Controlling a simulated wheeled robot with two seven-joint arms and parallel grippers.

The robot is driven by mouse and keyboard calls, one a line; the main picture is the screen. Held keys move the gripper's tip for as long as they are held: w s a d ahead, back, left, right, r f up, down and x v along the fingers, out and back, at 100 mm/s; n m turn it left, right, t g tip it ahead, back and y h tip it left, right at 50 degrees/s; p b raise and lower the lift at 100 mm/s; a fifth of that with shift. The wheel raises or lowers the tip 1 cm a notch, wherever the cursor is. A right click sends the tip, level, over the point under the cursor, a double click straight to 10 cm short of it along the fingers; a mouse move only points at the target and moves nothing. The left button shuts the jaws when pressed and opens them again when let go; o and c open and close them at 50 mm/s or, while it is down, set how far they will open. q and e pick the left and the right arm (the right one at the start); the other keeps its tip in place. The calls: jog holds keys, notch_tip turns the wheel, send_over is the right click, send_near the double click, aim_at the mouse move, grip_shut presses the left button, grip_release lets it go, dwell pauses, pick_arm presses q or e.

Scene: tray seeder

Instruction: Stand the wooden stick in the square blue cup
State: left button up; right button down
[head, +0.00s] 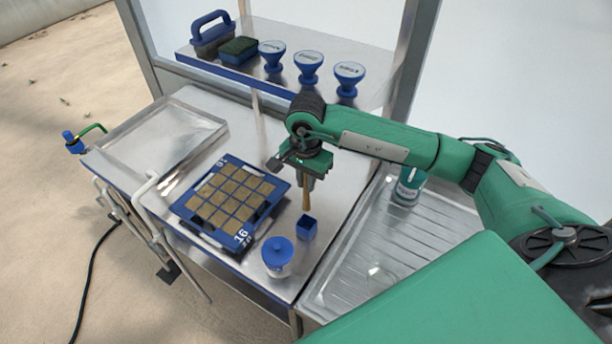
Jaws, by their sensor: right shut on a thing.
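The square blue cup (306,229) stands on the metal bench, right of the seed tray. My right gripper (308,178) points down above it and is shut on the wooden stick (306,200). The stick hangs nearly upright, with its lower end at or just over the cup's opening. I cannot tell whether the tip is inside the cup. My left gripper is not in view.
A blue seed tray (188,208) with brown cells lies left of the cup. A clear jar with a blue lid (278,251) stands close in front. A green-and-white container (408,188) stands on the ribbed drainer (350,250). A shelf (262,82) behind holds several blue items.

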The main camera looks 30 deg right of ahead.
aim_at(306, 200)
notch_tip(306, 200, down, 2)
jog(key=shift+s+f, duration=0.1)
jog(key=shift+s, duration=0.05)
jog(key=shift+f+b, duration=0.5)
jog(key=shift+f, duration=0.85)
notch_tip(306, 200, down, 5)
jog(key=b, duration=0.5)
jog(key=shift+f+b, duration=0.1)
jog(key=shift+b, duration=0.2)
jog(key=c, duration=1.3)
grip_release()
